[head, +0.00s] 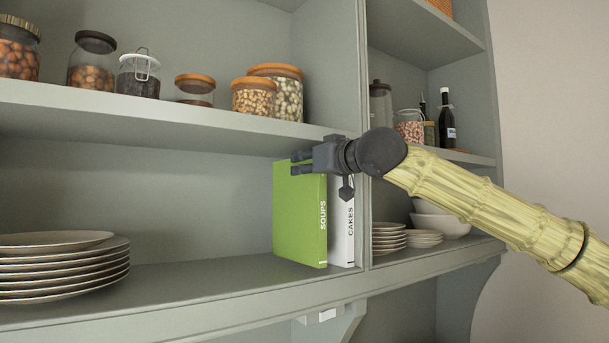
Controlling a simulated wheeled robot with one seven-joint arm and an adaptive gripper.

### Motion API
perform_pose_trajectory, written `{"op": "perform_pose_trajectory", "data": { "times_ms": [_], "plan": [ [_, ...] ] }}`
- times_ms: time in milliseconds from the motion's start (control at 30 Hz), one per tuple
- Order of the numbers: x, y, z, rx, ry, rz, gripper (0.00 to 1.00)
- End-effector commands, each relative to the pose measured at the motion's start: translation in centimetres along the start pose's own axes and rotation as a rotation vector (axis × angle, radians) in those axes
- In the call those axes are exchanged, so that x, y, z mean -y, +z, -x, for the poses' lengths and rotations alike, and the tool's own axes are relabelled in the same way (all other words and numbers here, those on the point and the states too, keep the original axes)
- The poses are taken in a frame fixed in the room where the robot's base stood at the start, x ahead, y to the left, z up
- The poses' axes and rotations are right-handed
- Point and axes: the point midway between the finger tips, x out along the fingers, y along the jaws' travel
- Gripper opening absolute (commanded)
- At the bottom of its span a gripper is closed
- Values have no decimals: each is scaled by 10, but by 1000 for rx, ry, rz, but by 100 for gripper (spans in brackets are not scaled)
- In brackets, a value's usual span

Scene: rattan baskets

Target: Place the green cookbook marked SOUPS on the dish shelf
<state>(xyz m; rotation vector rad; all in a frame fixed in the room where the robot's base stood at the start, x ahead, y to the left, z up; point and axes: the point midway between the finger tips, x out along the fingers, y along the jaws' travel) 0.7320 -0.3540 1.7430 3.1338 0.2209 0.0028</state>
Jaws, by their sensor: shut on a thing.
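The green cookbook marked SOUPS (300,220) stands upright on the lower shelf in the head view, at the right end of the left bay. It is left of a white book marked CAKES (342,225). My gripper (302,163) is at the top of the green cookbook and is shut on its upper edge. Part of the book's top is hidden behind the fingers. The dish shelf (190,285) in the left bay bears a stack of plates (62,270) at the left. Another shelf part in the right bay (425,258) holds small plates and bowls.
An upright divider (363,100) separates the two bays just right of the books. Glass jars (275,92) stand on the shelf above. Small plates (388,240) and white bowls (440,220) fill much of the right bay. Bare shelf lies between the plate stack and the green book.

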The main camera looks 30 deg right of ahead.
Motion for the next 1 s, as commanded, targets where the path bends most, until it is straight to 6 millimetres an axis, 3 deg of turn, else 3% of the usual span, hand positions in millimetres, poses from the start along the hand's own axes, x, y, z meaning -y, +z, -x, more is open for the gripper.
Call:
{"op": "perform_pose_trajectory", "data": {
  "times_ms": [400,700,1000],
  "plan": [
    [0,0,-35,-1,0,-1,0],
    [0,14,-33,-2,0,-1,0],
    [0,14,-32,-2,0,0,0]
  ]
}}
